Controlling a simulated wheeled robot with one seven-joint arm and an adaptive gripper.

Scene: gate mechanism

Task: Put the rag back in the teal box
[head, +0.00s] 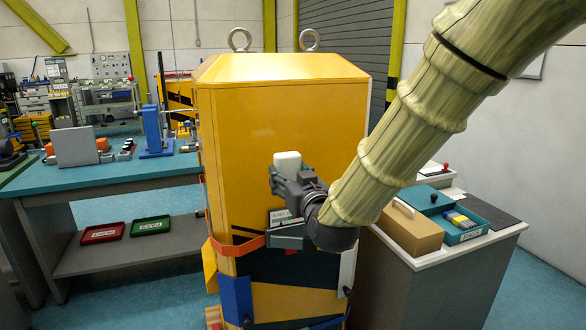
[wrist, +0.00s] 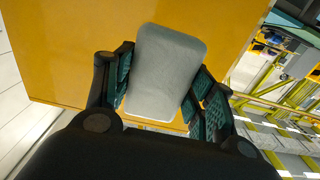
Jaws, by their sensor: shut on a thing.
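My gripper (head: 287,178) is raised in front of the yellow cabinet and is shut on a pale, rounded rectangular pad (head: 288,160), which seems to be the rag. In the wrist view the grey pad (wrist: 165,70) sits between the two dark fingers with teal pads (wrist: 160,85), its far end sticking out past them. The teal box (head: 480,232) is on the bench to the right, with several small yellow, grey and blue things in it. My gripper is left of the box and apart from it.
The tall yellow cabinet (head: 270,120) stands close behind my gripper. A brown box (head: 412,232) is left of the teal box on the right-hand bench. A teal-topped workbench (head: 110,172) is at the left, with red (head: 103,233) and green (head: 150,226) trays on its lower shelf.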

